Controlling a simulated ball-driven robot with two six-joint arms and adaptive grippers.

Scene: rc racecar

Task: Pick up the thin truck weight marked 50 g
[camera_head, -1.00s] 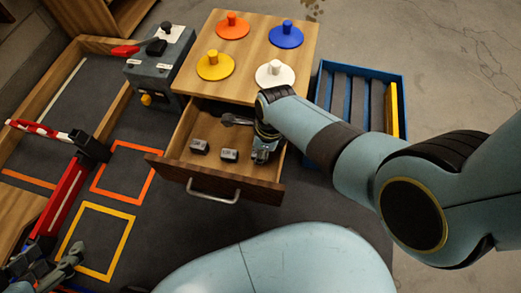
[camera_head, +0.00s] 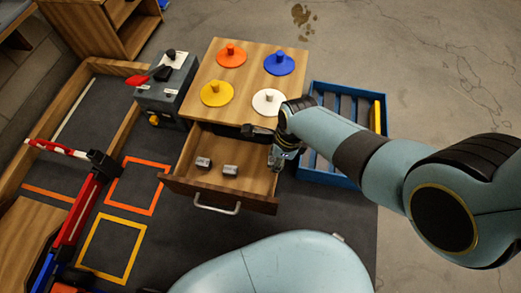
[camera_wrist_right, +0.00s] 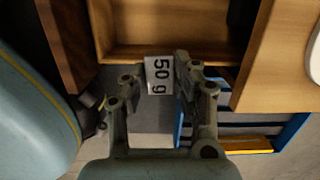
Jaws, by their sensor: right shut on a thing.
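My right gripper (camera_head: 280,162) is over the right side of the open wooden drawer (camera_head: 262,181). In the right wrist view, the right gripper (camera_wrist_right: 160,84) is shut on the thin weight (camera_wrist_right: 160,75), whose white label reads "50 g". The label lies between the two fingertips and appears sideways. In the head view the held weight cannot be made out behind the gripper. My left gripper is not in view.
The cabinet top (camera_head: 243,75) above the drawer carries orange, blue, yellow and white knobbed discs. A blue slatted crate (camera_head: 345,88) stands to the right. A grey box with a red lever (camera_head: 165,90) stands left. Orange and yellow outlined squares mark the floor mat.

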